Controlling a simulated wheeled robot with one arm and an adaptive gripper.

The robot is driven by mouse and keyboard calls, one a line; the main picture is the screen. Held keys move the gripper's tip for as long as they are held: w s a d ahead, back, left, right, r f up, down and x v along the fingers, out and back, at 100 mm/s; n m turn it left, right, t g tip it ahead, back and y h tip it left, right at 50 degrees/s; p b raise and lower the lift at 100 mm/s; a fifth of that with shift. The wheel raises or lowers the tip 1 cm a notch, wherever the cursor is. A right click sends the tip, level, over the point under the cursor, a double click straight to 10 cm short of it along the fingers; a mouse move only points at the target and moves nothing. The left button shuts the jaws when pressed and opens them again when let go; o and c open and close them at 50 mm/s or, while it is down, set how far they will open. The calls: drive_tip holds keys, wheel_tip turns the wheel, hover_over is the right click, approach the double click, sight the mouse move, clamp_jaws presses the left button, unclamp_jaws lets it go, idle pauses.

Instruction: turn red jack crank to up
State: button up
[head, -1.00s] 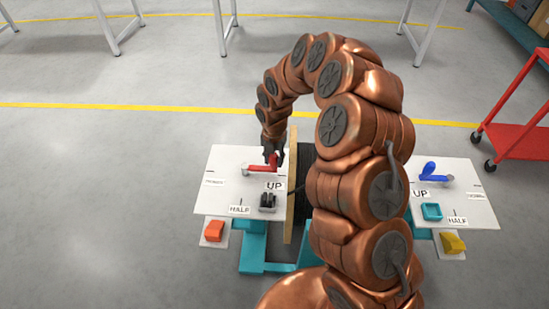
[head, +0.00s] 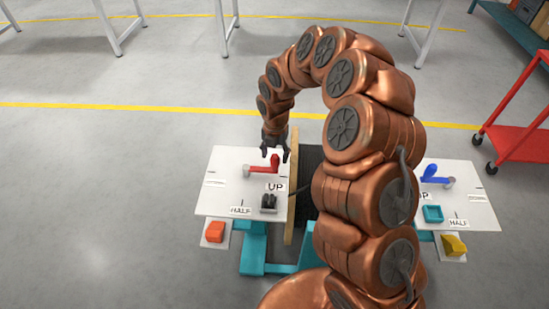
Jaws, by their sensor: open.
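The red crank (head: 263,169) sits on the white panel at the left (head: 222,180). Its arm runs from a grey hub at its left end to an upright red handle at its right end. The crank arm points right, a little above the UP label (head: 276,187). A HALF label (head: 240,211) is lower on the same panel. My gripper (head: 275,155) is open, just above and behind the red handle. It looks apart from the handle, though the gap is hard to judge.
A black switch-like block (head: 268,202) sits below the UP label. A wooden reel flange (head: 292,190) stands beside the panel. A second panel with a blue crank (head: 434,174) is at the right, partly behind my arm. A red cart (head: 517,140) stands far right.

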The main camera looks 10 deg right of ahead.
wheel_tip(320, 180, up, 9)
drive_tip(key=shift+r, duration=0.1)
idle(0.5)
drive_tip(key=s+d+r+m+p, duration=0.2)
drive_tip(key=s+d+r+m, duration=0.1)
drive_tip(key=s+r+m, duration=1.15)
drive_tip(key=s+d+r+m+g+p, duration=0.1)
drive_tip(key=s+d+m, duration=0.1)
drive_tip(key=s+m, duration=0.6)
drive_tip(key=s+d+r+m+p, duration=0.1)
drive_tip(key=s+d+m, duration=0.2)
drive_tip(key=s+m, duration=0.5)
drive_tip(key=s, duration=0.7)
drive_tip(key=shift+s+d+r+g, duration=0.15)
drive_tip(key=shift+s+d+g, duration=0.2)
drive_tip(key=shift+g, duration=0.05)
